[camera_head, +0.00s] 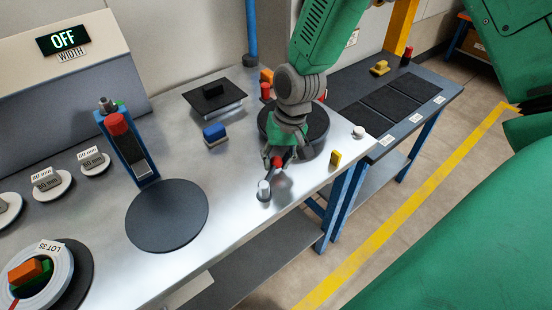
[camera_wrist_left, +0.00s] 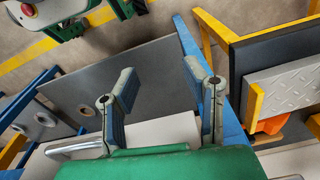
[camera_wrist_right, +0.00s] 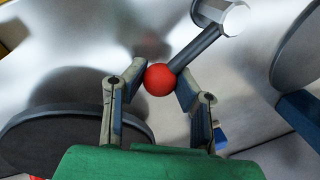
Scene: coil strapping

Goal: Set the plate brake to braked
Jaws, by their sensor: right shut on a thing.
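The plate brake is a short lever with a dark shaft (camera_wrist_right: 198,48) and a red ball knob (camera_wrist_right: 159,79). Its pivot is a pale-topped post (camera_head: 264,190) near the bench's front edge. My right gripper (camera_head: 276,160) is shut on the red knob, with one finger on either side of it in the right wrist view. The round dark plate (camera_head: 318,124) stands just behind the gripper and is partly hidden by my right arm. The lever points from the post towards this plate. My left gripper (camera_wrist_left: 163,84) is open and empty in the left wrist view, outside the head view.
A flat dark disc (camera_head: 167,215) lies left of the lever. A blue block (camera_head: 215,134) and a yellow block (camera_head: 336,158) stand on the metal bench. A blue stand with a red knob (camera_head: 116,124) is further left. A display reads OFF (camera_head: 63,39).

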